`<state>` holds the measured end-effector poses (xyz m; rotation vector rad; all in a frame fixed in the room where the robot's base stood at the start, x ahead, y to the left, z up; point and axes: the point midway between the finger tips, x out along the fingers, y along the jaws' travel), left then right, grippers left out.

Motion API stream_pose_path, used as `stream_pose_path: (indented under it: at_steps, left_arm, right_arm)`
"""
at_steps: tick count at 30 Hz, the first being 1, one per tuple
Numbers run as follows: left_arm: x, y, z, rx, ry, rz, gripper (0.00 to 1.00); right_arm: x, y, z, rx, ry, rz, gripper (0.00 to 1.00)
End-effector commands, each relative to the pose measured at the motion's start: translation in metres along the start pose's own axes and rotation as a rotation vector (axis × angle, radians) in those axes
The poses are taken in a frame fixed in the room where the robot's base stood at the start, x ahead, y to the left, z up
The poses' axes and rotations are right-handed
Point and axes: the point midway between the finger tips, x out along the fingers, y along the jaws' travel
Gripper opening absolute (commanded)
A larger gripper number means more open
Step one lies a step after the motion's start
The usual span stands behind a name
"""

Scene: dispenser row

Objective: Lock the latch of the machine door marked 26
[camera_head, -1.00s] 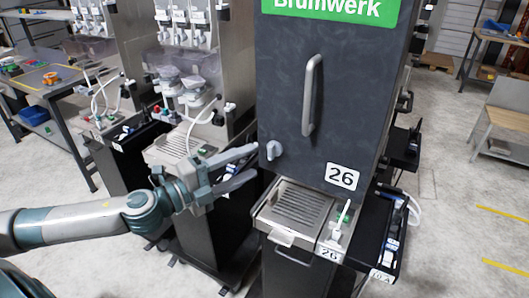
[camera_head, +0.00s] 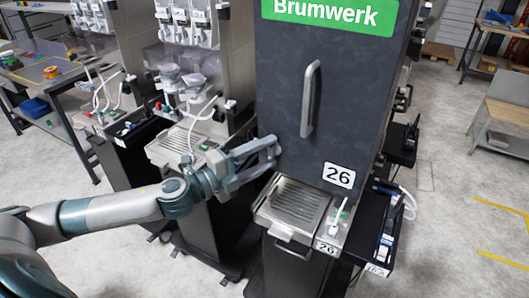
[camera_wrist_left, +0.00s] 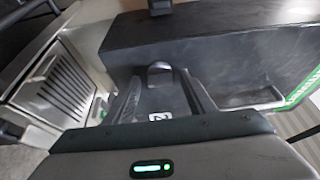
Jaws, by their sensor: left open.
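The dark grey machine door (camera_head: 300,55) bears a white 26 label (camera_head: 339,175) near its lower edge and a vertical bar handle (camera_head: 311,98). The door looks closed. My left gripper (camera_head: 275,150) is at the door's lower left, where the latch sits, and its fingers hide most of the latch in the head view. In the left wrist view the rounded grey latch knob (camera_wrist_left: 160,69) shows between the tips of the open fingers (camera_wrist_left: 163,85). I cannot tell whether either finger touches it. My right gripper is not in view.
Below the door is a metal drip tray (camera_head: 296,203) with a front handle. A dark side shelf (camera_head: 372,232) with small items stands at its right. Another dispenser (camera_head: 185,70) stands to the left.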

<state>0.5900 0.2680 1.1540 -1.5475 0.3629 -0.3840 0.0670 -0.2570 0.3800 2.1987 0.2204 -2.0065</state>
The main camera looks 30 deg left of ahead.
Motion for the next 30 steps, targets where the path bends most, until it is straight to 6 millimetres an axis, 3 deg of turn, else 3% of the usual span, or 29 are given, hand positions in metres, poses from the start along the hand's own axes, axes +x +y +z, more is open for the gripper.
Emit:
stream_pose_path:
  at_steps: [6,11,12,22,30]
  left_arm:
    - [0.000,0.000,0.000,0.000,0.000,0.000,0.50]
    - [0.000,0.000,0.000,0.000,0.000,0.000,0.12]
    - [0.000,0.000,0.000,0.000,0.000,0.000,0.09]
    - [0.000,0.002,0.000,-0.024,0.000,-0.009,0.09]
    - [0.000,0.006,-0.001,-0.129,0.000,-0.054,0.09]
  right_arm:
    - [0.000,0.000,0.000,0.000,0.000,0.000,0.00]
    - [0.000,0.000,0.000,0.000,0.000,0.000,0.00]
    - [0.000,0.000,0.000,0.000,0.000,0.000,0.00]
    - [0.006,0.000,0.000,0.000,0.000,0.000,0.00]
    - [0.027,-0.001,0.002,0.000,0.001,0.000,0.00]
